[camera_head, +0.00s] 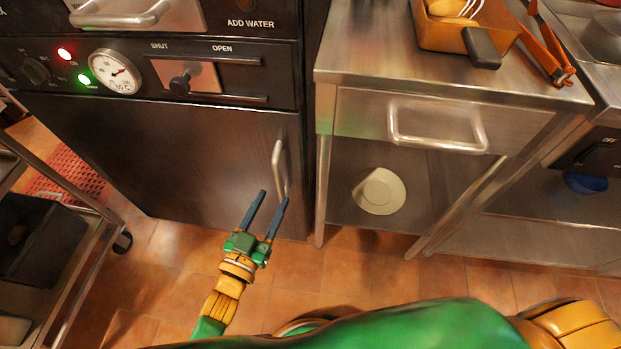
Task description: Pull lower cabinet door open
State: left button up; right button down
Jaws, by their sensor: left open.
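The lower cabinet door (190,150) is a dark metal panel below the control panel at the left, and it looks shut. Its handle (279,168) is a pale upright metal bar near the door's right edge. My left gripper (268,198) is open, with its two dark blue fingers pointing up toward the handle's lower end. The fingertips look close below and beside the handle; I cannot tell whether they touch it. Nothing shows between the fingers. My right gripper is not in view.
A steel table (350,60) with a drawer handle (437,142) stands right of the cabinet, with a white plate (379,191) on its lower shelf. A wheeled cart (72,262) stands at the left. Tiled floor (170,265) lies open before the door.

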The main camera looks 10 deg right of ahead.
aim_at(277, 185)
pick_arm(q)
jog(key=x, duration=0.3)
jog(key=b+x, duration=0.1)
jog(key=x, duration=0.1)
jog(key=shift+w+a, duration=0.15)
jog(key=shift+w, duration=0.6)
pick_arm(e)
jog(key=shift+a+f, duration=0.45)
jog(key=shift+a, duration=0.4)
pick_arm(q)
jog(key=shift+c, duration=0.7)
grip_shut()
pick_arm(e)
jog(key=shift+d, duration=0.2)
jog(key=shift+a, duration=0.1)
